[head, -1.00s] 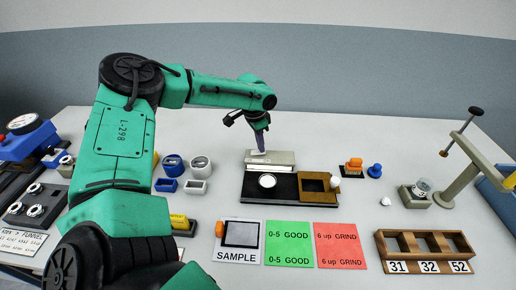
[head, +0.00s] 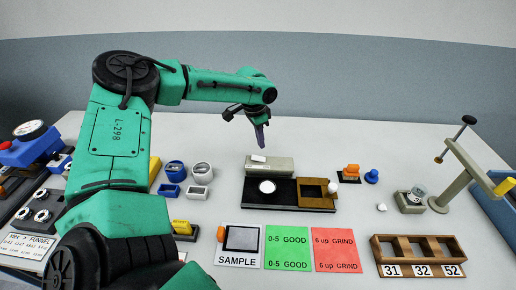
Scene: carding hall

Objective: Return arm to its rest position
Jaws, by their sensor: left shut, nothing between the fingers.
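My left arm comes in from the left and reaches across the table's upper middle. My left gripper (head: 261,143) is shut and empty, its purple fingers pointing down. It hangs just above the grey block (head: 270,167) with a small white piece (head: 258,159) on top, and looks apart from it. The block stands at the back of a black board (head: 257,190) with a round white disc (head: 267,187) and a brown wooden frame (head: 317,193). My right gripper is not in view.
The SAMPLE card (head: 239,258), green card (head: 288,248) and red card (head: 337,251) lie in front. A wooden rack (head: 419,254) stands front right, a beige stand (head: 455,185) at right. The table's back is clear.

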